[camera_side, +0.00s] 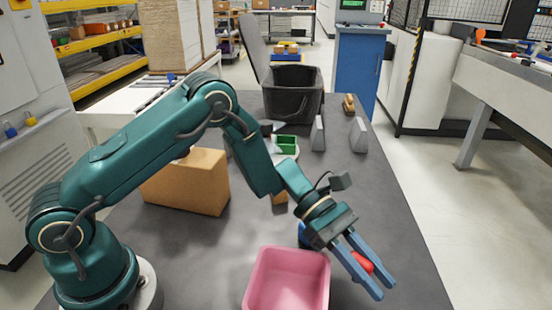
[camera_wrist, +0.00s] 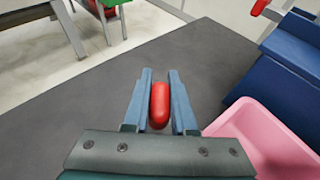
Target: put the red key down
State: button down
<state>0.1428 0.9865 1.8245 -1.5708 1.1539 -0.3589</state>
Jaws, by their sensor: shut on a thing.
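The red key (camera_side: 362,262) is between the two blue fingers of my gripper (camera_side: 370,275) in the side view. My gripper is shut on it, at the front right of the grey table and to the right of the pink bin. In the wrist view the red key (camera_wrist: 159,105) shows as a rounded red shape between the fingers of my gripper (camera_wrist: 160,85). The rest of the key is hidden. I cannot tell how high it is above the table.
The pink bin (camera_side: 288,252) stands at the table's front, left of my gripper; it shows at right in the wrist view (camera_wrist: 245,125). A cardboard box (camera_side: 190,183), black crate (camera_side: 291,92) and grey upright pieces (camera_side: 317,135) stand farther back. The table's right side (camera_side: 385,200) is bare.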

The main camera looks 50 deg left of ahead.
jog(key=shift+f, duration=0.65)
